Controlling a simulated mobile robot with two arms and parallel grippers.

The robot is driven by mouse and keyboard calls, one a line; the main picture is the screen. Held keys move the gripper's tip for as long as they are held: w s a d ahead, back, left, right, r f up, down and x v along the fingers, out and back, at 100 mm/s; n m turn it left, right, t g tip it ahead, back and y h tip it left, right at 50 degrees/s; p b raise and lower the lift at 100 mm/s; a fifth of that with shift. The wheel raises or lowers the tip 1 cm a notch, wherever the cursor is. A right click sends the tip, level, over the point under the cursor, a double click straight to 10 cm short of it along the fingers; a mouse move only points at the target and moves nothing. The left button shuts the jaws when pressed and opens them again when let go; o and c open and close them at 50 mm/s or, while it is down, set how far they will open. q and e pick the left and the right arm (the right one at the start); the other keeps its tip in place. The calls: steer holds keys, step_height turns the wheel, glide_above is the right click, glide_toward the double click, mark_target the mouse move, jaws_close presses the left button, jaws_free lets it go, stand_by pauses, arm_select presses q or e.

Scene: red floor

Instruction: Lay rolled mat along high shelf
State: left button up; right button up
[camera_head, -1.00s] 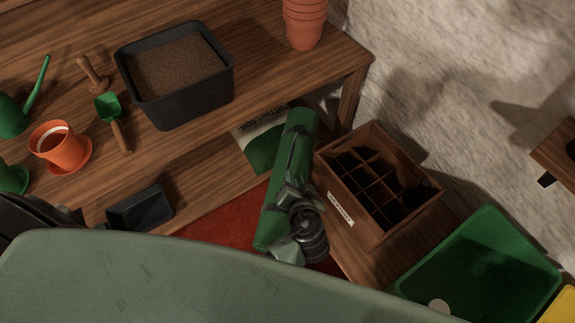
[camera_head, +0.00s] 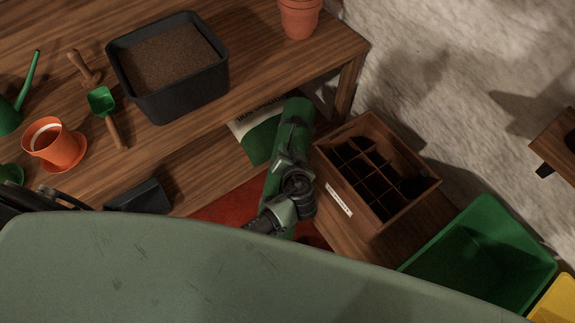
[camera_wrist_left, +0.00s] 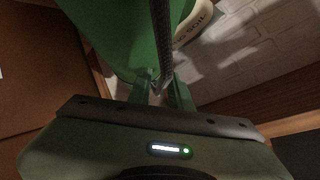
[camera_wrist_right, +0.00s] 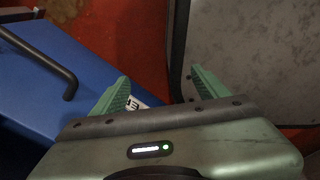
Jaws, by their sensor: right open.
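The green rolled mat (camera_head: 294,112) with dark straps stands out between the workbench and a wooden divided crate in the head view, its lower end partly hidden by my arm. My left gripper (camera_head: 291,165) is on the mat. In the left wrist view the fingers (camera_wrist_left: 160,92) are closed about a dark carry strap (camera_wrist_left: 161,40) against the green roll (camera_wrist_left: 115,35). My right gripper (camera_wrist_right: 160,90) shows only in its own wrist view, open and empty. I cannot tell which surface is the high shelf; a wooden ledge (camera_head: 556,146) shows at the right edge.
The workbench (camera_head: 60,190) holds a soil-filled tub (camera_head: 168,65), orange pots (camera_head: 54,143) and a trowel (camera_head: 104,108). A soil bag (camera_head: 262,130) lies below. The divided crate (camera_head: 400,205) and a green bin (camera_head: 490,260) stand close right of the mat. Red floor (camera_wrist_right: 140,45) shows between blue and grey things.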

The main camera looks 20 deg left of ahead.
arm_select(q)
jaws_close()
steer(key=shift+s+f, duration=0.1)
stand_by(1.2)
